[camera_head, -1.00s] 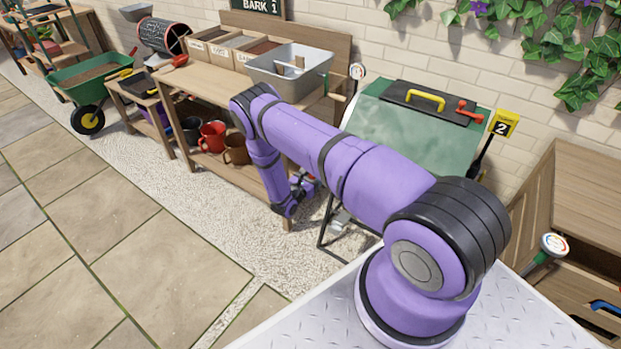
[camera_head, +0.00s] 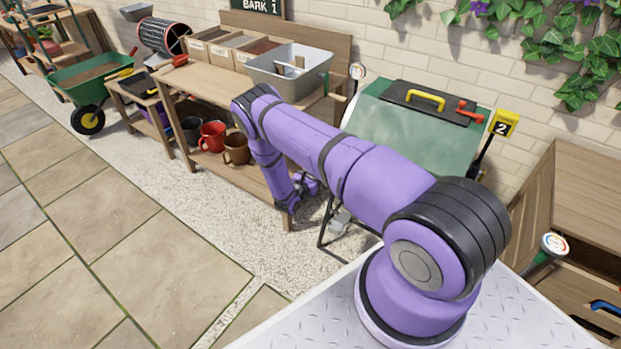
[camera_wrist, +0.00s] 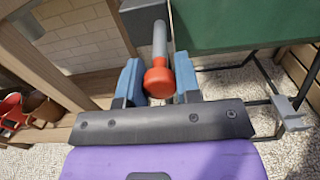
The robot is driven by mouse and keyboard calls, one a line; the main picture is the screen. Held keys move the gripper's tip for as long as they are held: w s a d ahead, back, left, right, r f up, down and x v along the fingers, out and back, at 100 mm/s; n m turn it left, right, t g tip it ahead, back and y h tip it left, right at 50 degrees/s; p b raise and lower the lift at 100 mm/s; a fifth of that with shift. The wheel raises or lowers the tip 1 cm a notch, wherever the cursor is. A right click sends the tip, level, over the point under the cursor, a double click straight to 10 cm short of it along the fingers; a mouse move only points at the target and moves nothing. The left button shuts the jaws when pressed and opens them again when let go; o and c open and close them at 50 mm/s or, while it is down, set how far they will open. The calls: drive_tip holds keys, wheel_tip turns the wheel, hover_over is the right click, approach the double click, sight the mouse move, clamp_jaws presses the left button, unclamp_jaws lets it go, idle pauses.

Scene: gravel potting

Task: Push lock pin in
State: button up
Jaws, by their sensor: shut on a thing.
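The lock pin (camera_wrist: 159,78) has a round red knob and a grey shaft. In the wrist view it stands between the blue fingers of my gripper (camera_wrist: 159,83), which is shut on the knob. The shaft's far end meets a dark block (camera_wrist: 143,14) beside the green drum (camera_wrist: 235,25); how deep it sits in the block I cannot tell. In the head view the drum (camera_head: 405,135) is on its black stand, lid up, right of the bench. My arm hides the pin and fingertips there.
A wooden potting bench (camera_head: 205,88) with a grey tub (camera_head: 290,72) stands left of the drum. Red and brown jugs (camera_head: 236,149) sit on its lower shelf. The stand's black legs (camera_wrist: 262,95) are right of my gripper. Paving in front is clear.

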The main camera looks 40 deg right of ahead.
drive_tip(key=shift+x, duration=1.75)
drive_tip(key=o, duration=1)
drive_tip(key=shift+d, duration=0.1)
drive_tip(key=shift+v, duration=4.5)
